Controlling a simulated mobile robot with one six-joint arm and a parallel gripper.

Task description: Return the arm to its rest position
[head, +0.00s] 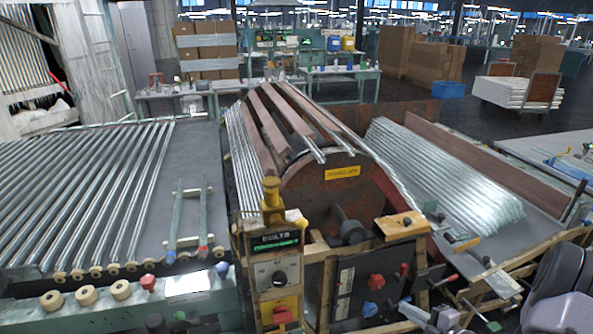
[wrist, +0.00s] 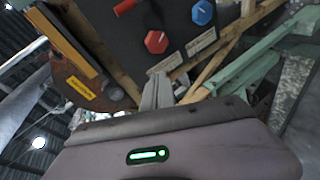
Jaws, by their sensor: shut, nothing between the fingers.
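My gripper (wrist: 157,80) shows in the wrist view, its two grey fingers together and nothing between them. The fingers point up the picture toward a dark control panel (wrist: 188,48) with a red knob (wrist: 157,42) and a blue knob (wrist: 202,13). I cannot tell whether they touch anything. My gripper cannot be made out clearly in the head view. There the dark panel (head: 347,295) is at the lower middle, below a rusty drum machine (head: 318,190) with a yellow label.
Glass tubes (head: 90,200) lie on a rack at left. More tubes (head: 450,180) lie on a sloping bed at right. A control post (head: 275,265) and wooden framing (head: 420,275) stand close in front. Cardboard boxes (head: 205,45) and a blue bin (head: 455,90) are farther back. Open floor (head: 425,95) lies behind.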

